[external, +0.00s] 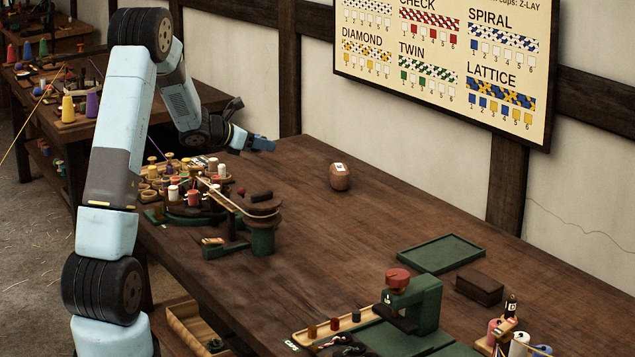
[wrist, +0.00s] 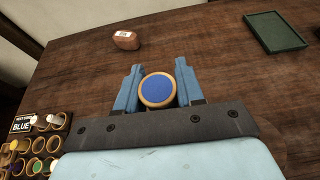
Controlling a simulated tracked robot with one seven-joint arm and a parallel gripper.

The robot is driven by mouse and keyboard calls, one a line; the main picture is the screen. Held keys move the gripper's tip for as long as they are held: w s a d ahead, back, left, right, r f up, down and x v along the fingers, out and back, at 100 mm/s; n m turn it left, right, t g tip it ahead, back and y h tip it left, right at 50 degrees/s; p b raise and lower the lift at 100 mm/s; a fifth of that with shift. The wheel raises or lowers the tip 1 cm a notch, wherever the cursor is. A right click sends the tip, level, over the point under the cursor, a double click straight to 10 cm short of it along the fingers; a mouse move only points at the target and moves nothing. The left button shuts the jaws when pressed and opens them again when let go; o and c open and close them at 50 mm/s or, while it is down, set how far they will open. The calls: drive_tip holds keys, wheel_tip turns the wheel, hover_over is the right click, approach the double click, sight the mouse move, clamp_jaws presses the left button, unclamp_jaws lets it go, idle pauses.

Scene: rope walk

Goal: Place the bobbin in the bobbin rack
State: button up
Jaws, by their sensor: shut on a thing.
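My gripper (wrist: 158,88) is shut on a bobbin (wrist: 157,90) with a blue round end and a pale wooden rim; its end faces the wrist camera between the two blue fingers. In the external view my gripper (external: 262,145) is over the far left part of the bench, and the bobbin cannot be made out there. A rack-like wooden holder (wrist: 40,143) with several round slots or bobbins and a sign reading BLUE is at the lower left of the wrist view. In the external view, a crowded group of bobbins (external: 172,192) stands left of and below my gripper.
A brown block with a white label (external: 340,177) stands on the bench (external: 330,250). A green tray (external: 440,253), a dark block (external: 479,288) and a green machine (external: 415,302) are at the right. A green stand (external: 262,235) is nearer. The bench's middle is clear.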

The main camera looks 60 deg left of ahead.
drive_tip(key=s+a+f+n+y, duration=0.2)
drive_tip(key=s+a+y, duration=0.1)
drive_tip(key=s+a, duration=2.3)
hover_over(162, 188)
drive_tip(key=s, duration=0.4)
drive_tip(key=f, duration=1.3)
drive_tip(key=shift+w+d+f, duration=0.2)
drive_tip(key=shift+w+d, duration=0.05)
drive_tip(key=shift+d, duration=0.1)
drive_tip(key=shift+w+a+f, duration=0.3)
drive_tip(key=shift+a+f, duration=0.15)
drive_tip(key=shift+f, duration=1.7)
drive_tip(key=shift+s+d+f, duration=0.1)
drive_tip(key=shift+f, duration=0.55)
